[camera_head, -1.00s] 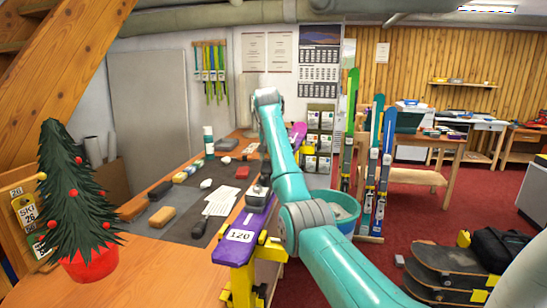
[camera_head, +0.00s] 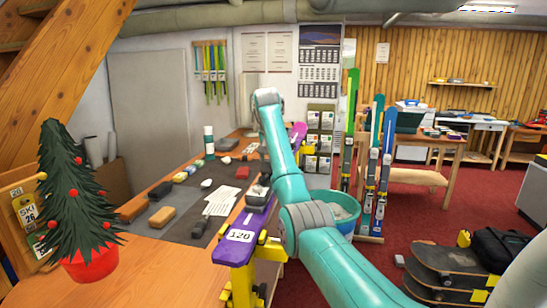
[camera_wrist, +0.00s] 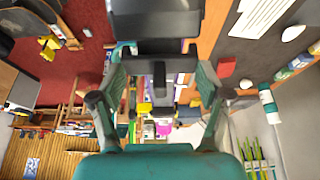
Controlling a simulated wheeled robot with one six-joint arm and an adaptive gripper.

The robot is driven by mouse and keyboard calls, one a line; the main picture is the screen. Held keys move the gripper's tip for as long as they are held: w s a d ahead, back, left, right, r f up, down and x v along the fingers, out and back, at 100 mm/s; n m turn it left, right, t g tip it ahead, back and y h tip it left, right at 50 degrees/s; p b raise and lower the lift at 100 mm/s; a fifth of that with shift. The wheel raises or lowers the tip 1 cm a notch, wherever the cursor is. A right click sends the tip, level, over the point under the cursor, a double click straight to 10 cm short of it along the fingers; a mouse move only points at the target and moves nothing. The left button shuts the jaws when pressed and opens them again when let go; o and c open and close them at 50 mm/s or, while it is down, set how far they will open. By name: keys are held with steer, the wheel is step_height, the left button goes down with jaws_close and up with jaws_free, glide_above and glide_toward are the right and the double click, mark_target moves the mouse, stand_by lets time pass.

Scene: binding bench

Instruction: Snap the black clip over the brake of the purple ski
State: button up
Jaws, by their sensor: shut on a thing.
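The purple ski (camera_head: 250,226) lies lengthwise in yellow supports along the right edge of the bench, with a white label 120 on its near end. Dark binding parts (camera_head: 257,197) sit on it, partly behind my arm. In the head view my arm hides the gripper.
The bench (camera_head: 190,262) carries a dark mat with an orange block (camera_head: 162,217), cards and small tools left of the ski. A small Christmas tree (camera_head: 75,205) stands at the near left. A teal bucket (camera_head: 345,212) and upright skis (camera_head: 384,170) stand right of the arm.

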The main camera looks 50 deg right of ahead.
steer(key=shift+f, duration=2)
steer(key=o, duration=1.2)
steer(key=shift+s, duration=0.1)
steer(key=shift+d+r, duration=0.1)
steer(key=shift+r, duration=4.95)
